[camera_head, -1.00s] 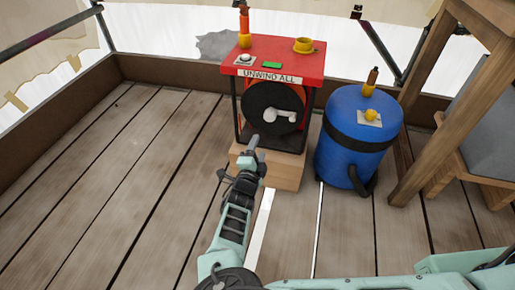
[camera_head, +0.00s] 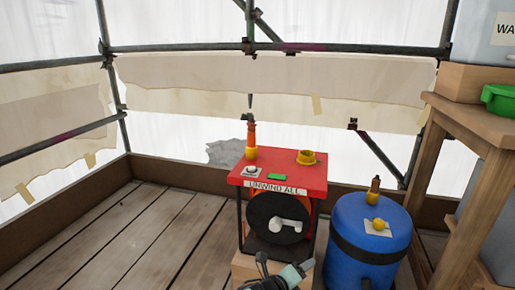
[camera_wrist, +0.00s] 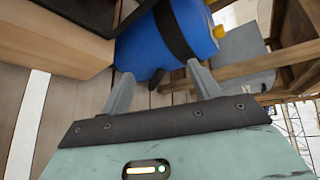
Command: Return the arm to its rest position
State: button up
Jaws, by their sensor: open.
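My gripper shows in the wrist view (camera_wrist: 162,90), its two grey fingers spread apart with nothing between them. Beyond the fingers in that view is the blue drum (camera_wrist: 150,45), apart from them as far as I can tell. In the head view, part of my arm shows at the bottom edge, in front of the wooden block under the red-topped reel stand (camera_head: 282,168). The fingertips are not clear in that view.
The blue drum (camera_head: 368,240) stands right of the reel stand. A wooden bench (camera_head: 470,125) with a green item (camera_head: 500,98) is at the right. Scaffold rails (camera_head: 280,47) and sheeting close off the back. Plank floor (camera_head: 130,235) at the left is clear.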

jog(key=s+d+r+m+g+y, duration=0.2)
jog(key=s+r+m+g+y, duration=0.8)
jog(key=s+r+m, duration=2.1)
notch_tip(320, 180, up, 32)
jog(key=w+m+p, duration=0.1)
jog(key=m+p, duration=0.1)
jog(key=p, duration=3.3)
jog(key=shift+f, duration=0.25)
